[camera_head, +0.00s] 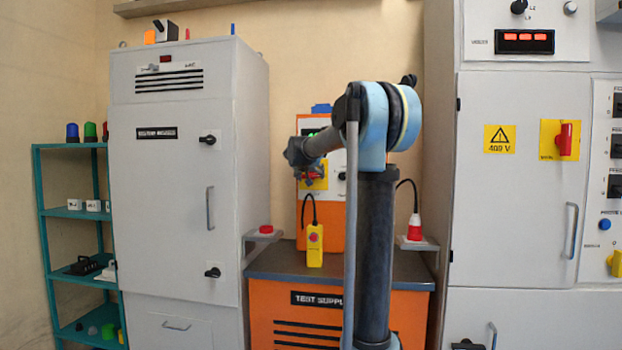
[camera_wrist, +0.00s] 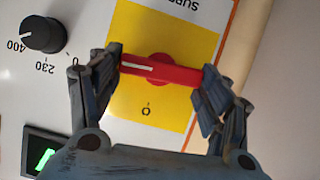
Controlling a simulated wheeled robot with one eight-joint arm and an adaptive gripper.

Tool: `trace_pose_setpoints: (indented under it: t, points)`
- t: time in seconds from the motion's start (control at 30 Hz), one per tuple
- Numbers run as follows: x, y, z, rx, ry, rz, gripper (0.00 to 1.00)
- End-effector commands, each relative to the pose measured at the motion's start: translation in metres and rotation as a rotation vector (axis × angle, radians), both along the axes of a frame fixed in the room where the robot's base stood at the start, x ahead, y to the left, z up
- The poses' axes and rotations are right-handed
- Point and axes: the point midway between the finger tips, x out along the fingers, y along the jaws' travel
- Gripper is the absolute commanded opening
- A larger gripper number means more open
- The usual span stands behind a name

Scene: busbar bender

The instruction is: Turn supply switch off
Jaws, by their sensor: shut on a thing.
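The supply switch (camera_wrist: 160,69) is a red rotary handle on a yellow plate (camera_wrist: 150,130). In the wrist view my gripper (camera_wrist: 160,72) is shut on the handle, with one finger at each end of it. A "0" mark shows on the plate below the handle. The handle lies across the picture, with a white line on its left half. In the head view my gripper (camera_head: 308,172) is at the yellow plate on the orange test supply unit (camera_head: 323,240), and my arm hides part of the unit.
In the wrist view a black knob (camera_wrist: 42,34) with a voltage scale and a green-lit display (camera_wrist: 44,155) sit beside the plate. Grey cabinets (camera_head: 170,200) stand on both sides.

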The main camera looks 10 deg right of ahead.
Motion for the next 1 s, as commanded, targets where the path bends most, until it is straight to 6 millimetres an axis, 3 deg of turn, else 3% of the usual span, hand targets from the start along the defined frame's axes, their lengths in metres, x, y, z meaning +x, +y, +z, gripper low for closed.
trace_pose_setpoints:
  t: [1.0]
  points:
    - [0.004,0.012,-0.007,-0.876,0.283,0.002,0.47]
